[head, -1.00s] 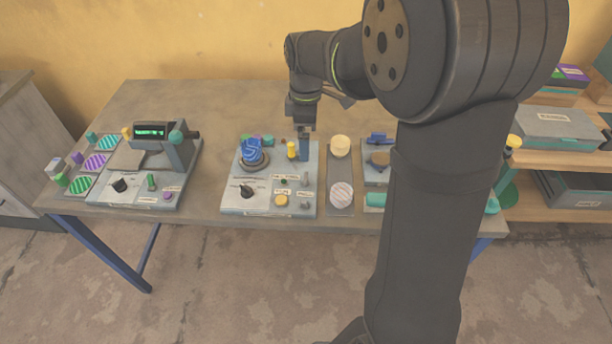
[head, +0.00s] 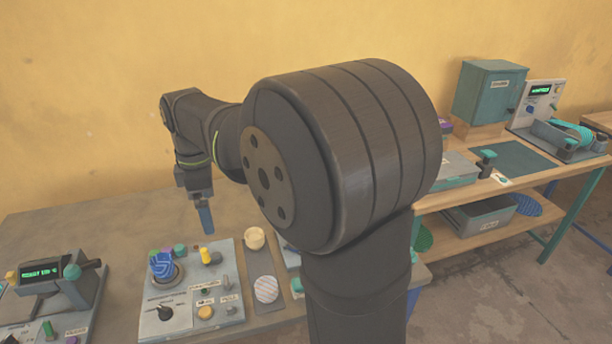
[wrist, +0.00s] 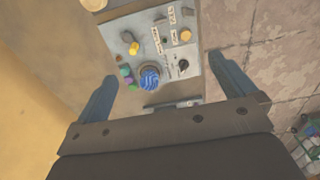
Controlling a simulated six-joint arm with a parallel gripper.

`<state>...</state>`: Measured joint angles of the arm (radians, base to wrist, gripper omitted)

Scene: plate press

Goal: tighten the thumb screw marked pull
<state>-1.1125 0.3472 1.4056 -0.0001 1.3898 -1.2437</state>
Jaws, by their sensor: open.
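A grey control panel (head: 186,310) stands on the table, with a blue striped part, a black knob, yellow parts and small grey screws. A small grey screw (head: 231,311) sits by a label at the panel's right front; the label is too small to read surely, so I cannot confirm it is the pull one. Another grey upright part (head: 226,283) stands just behind the label. My gripper (head: 206,222) is above the table behind the panel, apart from it. In the wrist view my gripper (wrist: 163,68) has its blue fingers wide apart, with nothing between them; the panel (wrist: 160,55) lies beyond.
A device with a lit green display (head: 42,271) stands at the left. A dark strip with a cream round part (head: 254,238) and a striped disc (head: 266,289) lies right of the panel. My arm hides the table further right.

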